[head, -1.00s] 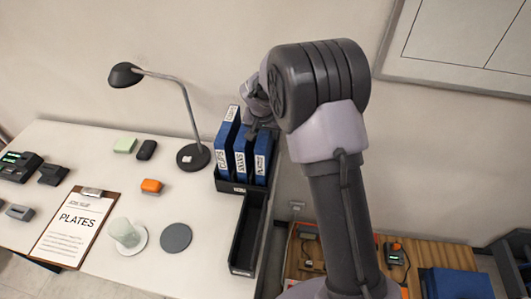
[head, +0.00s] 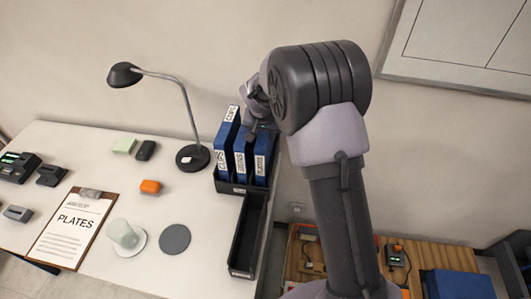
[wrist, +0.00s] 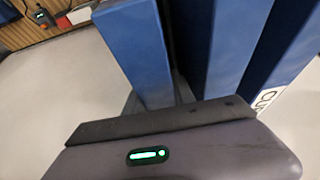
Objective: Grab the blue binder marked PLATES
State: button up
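The blue binder marked PLATES (head: 263,165) stands upright at the right end of a row of blue binders in a black holder (head: 229,187). My gripper (head: 252,134) is at the top of this row, close to the PLATES binder. In the wrist view, a blue binder (wrist: 137,48), apparently the PLATES one, stands apart from the others at the left. Its lower end runs behind my gripper's dark body. My fingertips are mostly hidden, so I cannot tell whether they touch or grip it.
Other blue binders (head: 226,135) stand close on the left, one labelled CUPS. An empty black tray (head: 235,262) lies in front of the holder. A lamp (head: 186,155) stands to the left. A clipboard (head: 75,232) reading PLATES lies on the white table (head: 195,210).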

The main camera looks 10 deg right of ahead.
grip_shut()
dwell(1.1)
